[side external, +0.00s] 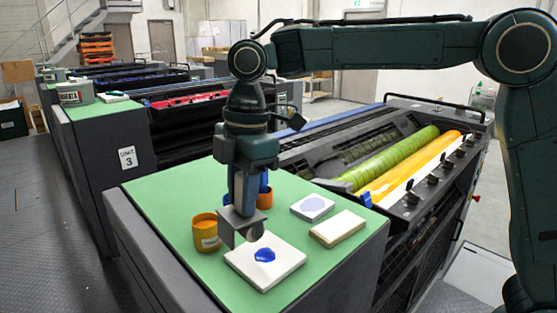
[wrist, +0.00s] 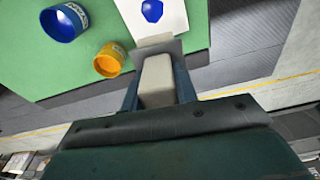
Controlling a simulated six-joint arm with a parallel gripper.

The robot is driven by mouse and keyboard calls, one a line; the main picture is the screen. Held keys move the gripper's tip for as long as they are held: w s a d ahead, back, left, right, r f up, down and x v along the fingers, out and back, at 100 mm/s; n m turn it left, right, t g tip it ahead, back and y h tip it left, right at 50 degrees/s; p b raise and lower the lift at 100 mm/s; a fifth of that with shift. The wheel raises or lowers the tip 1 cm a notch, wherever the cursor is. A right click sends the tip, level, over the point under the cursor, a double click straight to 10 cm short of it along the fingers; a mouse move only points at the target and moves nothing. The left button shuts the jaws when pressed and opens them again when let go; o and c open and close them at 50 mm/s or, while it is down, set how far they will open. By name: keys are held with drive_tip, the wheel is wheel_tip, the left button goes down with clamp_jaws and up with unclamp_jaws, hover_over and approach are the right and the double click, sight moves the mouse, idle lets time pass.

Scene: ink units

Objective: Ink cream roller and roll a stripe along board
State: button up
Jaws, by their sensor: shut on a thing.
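My gripper (side external: 241,205) points down over the near part of the green top and is shut on the cream roller. In the wrist view the roller's cream handle (wrist: 157,82) sits between the fingers, with a flat grey plate at its far end. The lower part of the roller is mostly hidden; I cannot tell whether it touches the slab. A white slab (side external: 289,264) with a blue ink patch (side external: 265,255) lies just below and right of the gripper. A pale cream board (side external: 338,228) lies flat farther right, apart from the gripper.
An orange-yellow tin (side external: 206,233) stands left of the gripper. A blue cup (wrist: 64,22) shows in the wrist view. A smaller orange cup (side external: 265,197) and a white block with a pale blue oval (side external: 312,206) stand behind. The green top's left part is clear.

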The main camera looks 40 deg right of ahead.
sight(244, 220)
drive_tip(key=shift+f, duration=2.65)
drive_tip(key=shift+f, duration=0.65)
drive_tip(key=shift+d, duration=0.15)
drive_tip(key=shift+s+d+r, duration=0.15)
drive_tip(key=shift+d, duration=1.45)
drive_tip(key=shift+d, duration=0.15)
